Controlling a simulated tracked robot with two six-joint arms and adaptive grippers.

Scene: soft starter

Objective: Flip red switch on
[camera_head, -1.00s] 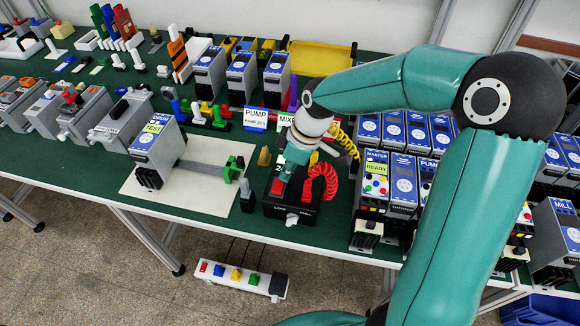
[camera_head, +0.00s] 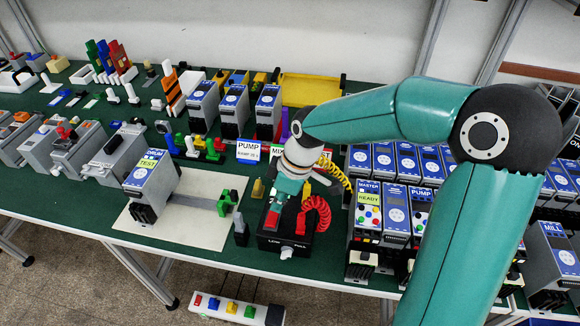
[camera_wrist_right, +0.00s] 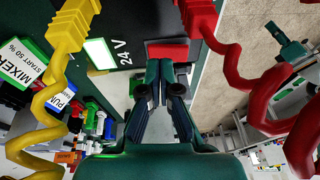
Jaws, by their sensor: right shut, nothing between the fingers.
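The black box (camera_head: 268,246) stands near the table's front edge, with a white knob below its front edge. A red switch (camera_head: 272,219) sits on its top left; in the right wrist view it shows as a red block (camera_wrist_right: 168,51) beside the "24 V" label. My right gripper (camera_head: 275,207) is shut and empty, pointing down at the switch. In the wrist view its fingertips (camera_wrist_right: 160,86) are close to the red block and partly cover it; contact cannot be told. A small teal part of mine at the wrist view's right may be the left gripper; its fingers are unclear.
A red coiled cable (camera_head: 318,211) rises right of the switch, and a yellow coiled cable (camera_head: 338,173) hangs behind it. A grey post (camera_head: 240,229) and a white board (camera_head: 202,229) lie left. Drive modules (camera_head: 368,207) stand close on the right.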

